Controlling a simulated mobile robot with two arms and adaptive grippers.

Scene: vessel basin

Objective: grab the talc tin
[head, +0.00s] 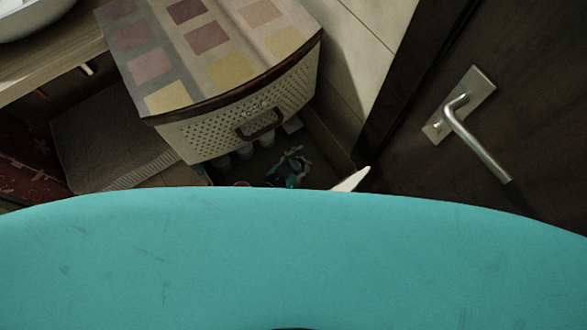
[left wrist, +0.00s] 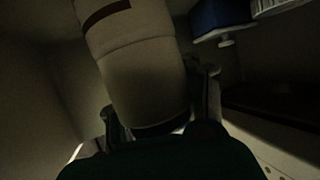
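A cream, round container (left wrist: 143,72) with a dark red band, which looks like the talc tin, fills the middle of the left wrist view. It stands between the two fingers of my left gripper (left wrist: 162,110), one on each side. The view is too dark to tell whether the fingers press on it. In the head view my left gripper (head: 290,167) is small and low in the dark space below the perforated box. The tin cannot be made out for sure there. My right gripper is not in view.
A cream perforated box (head: 200,139) with a checked lid overhangs the gripper's space. A dark door (head: 535,80) with a metal handle (head: 470,125) is at right. A counter with a white basin (head: 30,18) is at upper left. A blue object (left wrist: 220,14) is near the tin.

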